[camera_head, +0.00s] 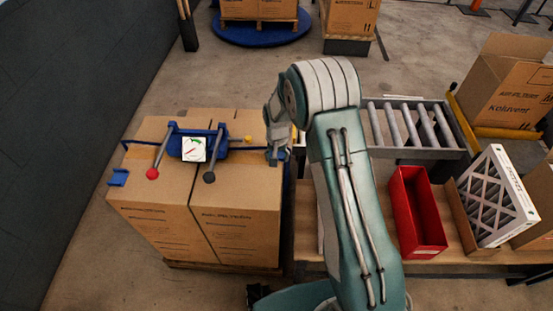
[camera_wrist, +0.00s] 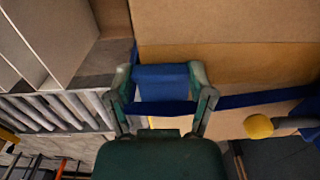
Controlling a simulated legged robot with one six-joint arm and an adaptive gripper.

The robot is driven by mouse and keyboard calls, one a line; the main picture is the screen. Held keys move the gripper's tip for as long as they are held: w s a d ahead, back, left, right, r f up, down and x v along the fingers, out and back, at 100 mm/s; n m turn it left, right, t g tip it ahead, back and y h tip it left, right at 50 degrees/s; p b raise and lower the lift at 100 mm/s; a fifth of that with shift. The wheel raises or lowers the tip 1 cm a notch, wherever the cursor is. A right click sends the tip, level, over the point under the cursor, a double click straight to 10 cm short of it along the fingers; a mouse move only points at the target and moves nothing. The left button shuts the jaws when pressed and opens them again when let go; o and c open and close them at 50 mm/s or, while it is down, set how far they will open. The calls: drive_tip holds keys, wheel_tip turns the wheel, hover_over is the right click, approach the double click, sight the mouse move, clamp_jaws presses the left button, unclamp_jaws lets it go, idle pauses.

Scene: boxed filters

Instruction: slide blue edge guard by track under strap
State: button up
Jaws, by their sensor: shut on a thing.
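Two tall brown cartons (camera_head: 234,212) stand side by side with a dark blue strap (camera_wrist: 262,97) across their top. One blue edge guard (camera_head: 118,177) is at the cartons' left edge. My gripper (camera_head: 276,154) is at the right top edge. In the wrist view my gripper (camera_wrist: 163,88) is shut on another blue edge guard (camera_wrist: 161,77), held between both fingers. The strap runs across by the guard's lower part; whether the guard lies under it I cannot tell.
A yellow knob (camera_wrist: 258,126) on a tensioner lever is close to my gripper. To the right are a roller conveyor (camera_head: 409,126), a red bin (camera_head: 416,212) and a white-framed filter (camera_head: 494,200). A dark wall (camera_head: 75,95) is on the left.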

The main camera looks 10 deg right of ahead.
drive_tip(key=shift+w+d+f, duration=0.1)
drive_tip(key=shift+w+f, duration=0.1)
drive_tip(key=o, duration=1.1)
drive_tip(key=shift+w, duration=0.1)
drive_tip(key=shift+r, duration=0.15)
wheel_tip(320, 180, up, 12)
